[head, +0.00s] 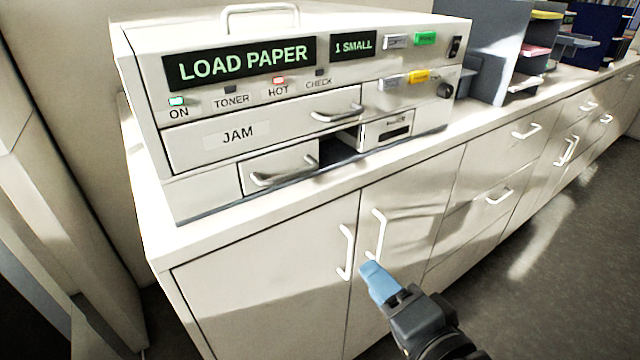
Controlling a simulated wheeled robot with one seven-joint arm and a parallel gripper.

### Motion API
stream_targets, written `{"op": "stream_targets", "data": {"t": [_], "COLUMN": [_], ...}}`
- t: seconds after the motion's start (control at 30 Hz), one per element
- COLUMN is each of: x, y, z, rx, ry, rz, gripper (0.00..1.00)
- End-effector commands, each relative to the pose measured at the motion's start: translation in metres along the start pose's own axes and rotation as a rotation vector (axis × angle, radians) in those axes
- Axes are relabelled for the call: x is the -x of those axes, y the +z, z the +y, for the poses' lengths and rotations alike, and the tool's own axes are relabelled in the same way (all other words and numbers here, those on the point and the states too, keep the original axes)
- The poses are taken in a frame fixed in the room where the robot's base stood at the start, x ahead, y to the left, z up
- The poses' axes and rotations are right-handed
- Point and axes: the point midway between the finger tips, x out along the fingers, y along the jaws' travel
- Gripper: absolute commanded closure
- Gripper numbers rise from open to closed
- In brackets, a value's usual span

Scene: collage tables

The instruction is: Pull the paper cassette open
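The cream printer-like machine (195,100) stands on the counter and its display reads "LOAD PAPER". A drawer front with a curved metal handle, which looks like the paper cassette (280,168), sits low on the machine, under the wide panel marked "JAM" (262,129). My gripper (373,276), with blue fingertips, is below the counter edge, in front of the cabinet doors, well apart from the cassette. The fingers overlap in this view, so their opening is hidden. Nothing shows held in them.
A small slotted unit (388,130) sits right of the gap. The JAM panel's handle (337,113) is above it. Cabinet door handles (346,252) stand out close to my gripper. Paper trays (530,52) stand farther right on the counter. The floor at right is clear.

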Motion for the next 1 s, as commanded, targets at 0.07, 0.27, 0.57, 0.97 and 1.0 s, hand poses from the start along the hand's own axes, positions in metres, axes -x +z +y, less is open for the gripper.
{"op": "stream_targets", "data": {"t": [0.07, 0.27, 0.57, 0.97, 1.0], "x": [-0.024, -0.059, -0.079, -0.134, -0.138], "y": [-0.003, -0.003, 0.0, 0.01, 0.011], "z": [-0.036, -0.099, -0.13, -0.135, -0.135], "rx": [-0.068, -0.21, -0.277, -0.277, -0.276], "ry": [-0.03, -0.052, -0.052, -0.052, -0.053], "rz": [-0.042, -0.138, -0.189, -0.189, -0.188], "gripper": [0.62, 0.62, 0.62, 0.62, 0.62]}}
